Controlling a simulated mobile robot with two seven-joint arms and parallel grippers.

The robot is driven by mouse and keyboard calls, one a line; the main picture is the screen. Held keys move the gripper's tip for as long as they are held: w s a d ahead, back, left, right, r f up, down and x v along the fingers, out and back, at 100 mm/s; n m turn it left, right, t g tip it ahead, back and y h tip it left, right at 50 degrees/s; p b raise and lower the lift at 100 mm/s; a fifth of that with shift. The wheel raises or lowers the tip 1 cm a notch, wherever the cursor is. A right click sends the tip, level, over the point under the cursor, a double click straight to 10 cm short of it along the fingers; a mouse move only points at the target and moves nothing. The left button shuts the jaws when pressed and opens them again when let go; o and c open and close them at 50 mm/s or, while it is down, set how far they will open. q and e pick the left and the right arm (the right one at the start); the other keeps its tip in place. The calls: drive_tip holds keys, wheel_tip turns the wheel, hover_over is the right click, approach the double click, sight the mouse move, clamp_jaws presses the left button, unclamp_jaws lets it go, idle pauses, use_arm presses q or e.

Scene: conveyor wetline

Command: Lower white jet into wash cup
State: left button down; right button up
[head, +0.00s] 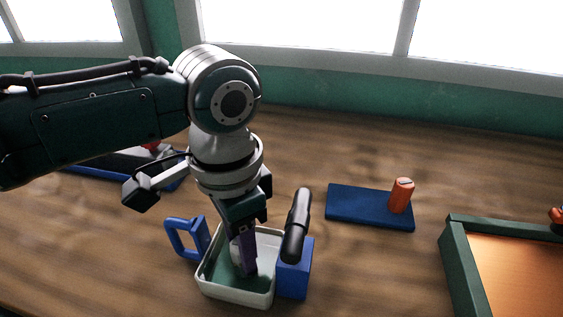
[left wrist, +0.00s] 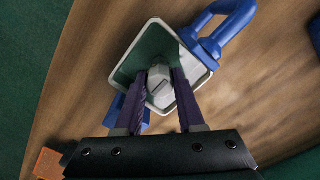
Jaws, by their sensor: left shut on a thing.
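The wash cup (head: 204,277) is a white, square-rimmed container with green inside and a blue handle (head: 174,237) on its left. It also shows in the left wrist view (left wrist: 125,55). My left gripper (head: 245,268) points down into the cup, its purple fingers inside the rim. It is shut on the white jet (left wrist: 160,88), a pale piece with a slot in its top, held over the cup's interior. In the head view the fingers mostly hide the jet. I cannot tell whether it touches the cup floor. My right gripper is not in view.
A blue block (head: 296,272) with a black cylindrical tool (head: 297,225) stands at the cup's right. A dark blue mat (head: 355,207) bears an orange cylinder (head: 401,195). A green-framed orange tray (head: 520,275) is at right. Bare table lies between them.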

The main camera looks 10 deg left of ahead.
use_arm(q)
drive_tip(key=shift+f, duration=0.25)
drive_tip(key=shift+c, duration=2.2)
unclamp_jaws()
